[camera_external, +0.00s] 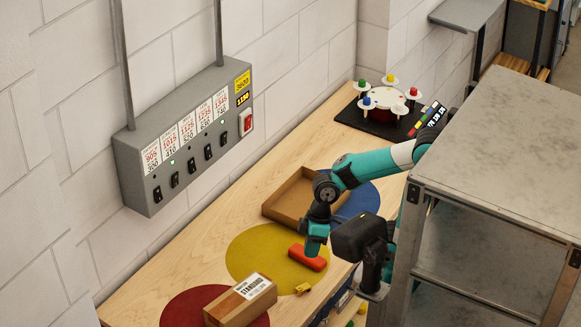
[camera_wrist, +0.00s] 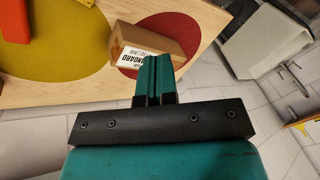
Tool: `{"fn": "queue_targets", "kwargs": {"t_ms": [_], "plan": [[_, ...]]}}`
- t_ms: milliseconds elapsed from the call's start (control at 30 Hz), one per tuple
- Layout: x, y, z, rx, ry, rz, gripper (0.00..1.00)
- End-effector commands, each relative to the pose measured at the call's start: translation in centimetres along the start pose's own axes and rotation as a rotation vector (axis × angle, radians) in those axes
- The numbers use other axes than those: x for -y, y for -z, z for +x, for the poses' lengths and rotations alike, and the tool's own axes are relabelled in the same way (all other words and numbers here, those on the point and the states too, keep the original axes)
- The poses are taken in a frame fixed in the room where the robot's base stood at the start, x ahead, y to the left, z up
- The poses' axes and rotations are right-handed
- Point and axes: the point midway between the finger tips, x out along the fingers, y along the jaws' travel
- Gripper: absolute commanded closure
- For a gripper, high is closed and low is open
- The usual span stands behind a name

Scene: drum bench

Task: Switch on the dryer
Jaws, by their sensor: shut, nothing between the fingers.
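A grey switch panel (camera_external: 141,149) hangs on the wall at the left in the external view. It has several labels with numbers, a row of black switches (camera_external: 191,165), small lights and a red switch (camera_external: 246,121) at its right end. The label words are too small to tell which switch belongs to the dryer. My gripper (camera_wrist: 157,75) shows in the wrist view with its teal fingers shut and empty. It appears over the bench, in front of the carton in that view. In the external view its fingertips are not clearly visible. The arm is well apart from the panel.
A black mat (camera_external: 350,118) is at the back. A metal shelf (camera_external: 500,130) stands right.

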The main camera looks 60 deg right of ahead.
Motion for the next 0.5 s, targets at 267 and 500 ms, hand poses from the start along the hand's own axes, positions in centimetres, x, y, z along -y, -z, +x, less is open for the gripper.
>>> {"fn": "queue_targets", "kwargs": {"t_ms": [267,500], "plan": [[-4.8,10.4,-6.9,-0.131,-0.076,-0.283,1.00],[-13.9,20.7,-14.2,-0.240,-0.257,-0.674,1.00]]}}
